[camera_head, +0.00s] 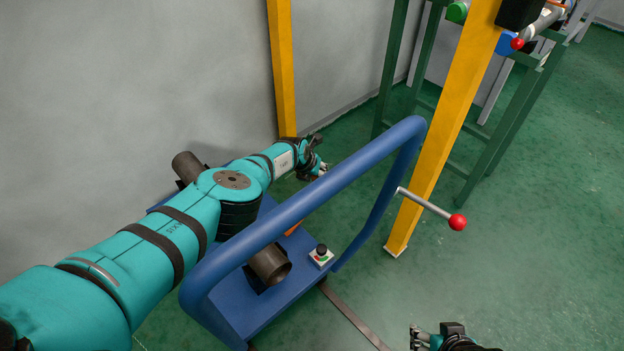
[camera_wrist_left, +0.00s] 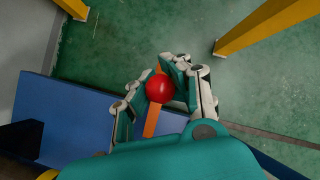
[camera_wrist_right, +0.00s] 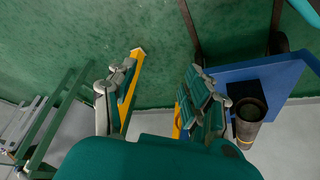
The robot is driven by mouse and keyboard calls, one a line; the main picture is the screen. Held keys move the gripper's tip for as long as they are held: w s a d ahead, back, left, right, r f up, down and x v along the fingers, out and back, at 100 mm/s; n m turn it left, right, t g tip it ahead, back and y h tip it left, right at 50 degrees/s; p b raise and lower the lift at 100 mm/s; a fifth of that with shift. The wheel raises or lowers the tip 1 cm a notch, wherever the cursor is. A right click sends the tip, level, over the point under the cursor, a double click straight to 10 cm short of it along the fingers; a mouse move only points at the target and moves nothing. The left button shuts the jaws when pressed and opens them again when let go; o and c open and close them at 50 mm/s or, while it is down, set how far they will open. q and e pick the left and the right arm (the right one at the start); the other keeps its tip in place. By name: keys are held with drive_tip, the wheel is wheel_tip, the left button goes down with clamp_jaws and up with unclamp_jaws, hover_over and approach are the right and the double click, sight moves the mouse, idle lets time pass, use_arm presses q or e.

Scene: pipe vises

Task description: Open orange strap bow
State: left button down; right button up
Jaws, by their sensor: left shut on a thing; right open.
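The orange strap bow shows in the left wrist view as an orange bar (camera_wrist_left: 152,119) under a red ball knob (camera_wrist_left: 160,88). A small orange piece of it (camera_head: 294,228) shows in the head view, behind the blue rail. My left gripper (camera_head: 320,167) is beyond the rail. Its fingers (camera_wrist_left: 158,90) are closed around the red knob, with the orange bar running out below it. My right gripper (camera_head: 418,338) is at the bottom of the head view, away from the bow. In the right wrist view its fingers (camera_wrist_right: 160,100) are apart and empty.
A blue base (camera_head: 232,310) with a blue rail (camera_head: 310,200) carries a dark pipe (camera_head: 268,264) and a button box (camera_head: 321,256). A yellow post (camera_head: 440,150) has a lever with a red ball (camera_head: 457,222). Green floor (camera_head: 540,200) is free at right.

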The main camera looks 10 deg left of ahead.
use_arm(q)
drive_tip(key=shift+w+d+r+b, duration=0.15)
drive_tip(key=shift+w+d+b, duration=0.3)
drive_tip(key=shift+d+b, duration=0.2)
use_arm(e)
drive_tip(key=shift+t, duration=0.4)
drive_tip(key=shift+r, duration=2.15)
use_arm(q)
drive_tip(key=c, duration=1.1)
unclamp_jaws()
drive_tip(key=shift+s+a, duration=0.1)
drive_tip(key=shift+a, duration=0.1)
use_arm(e)
drive_tip(key=shift+d, duration=0.1)
use_arm(q)
drive_tip(key=shift+a, duration=0.1)
use_arm(e)
drive_tip(key=shift+s, duration=0.1)
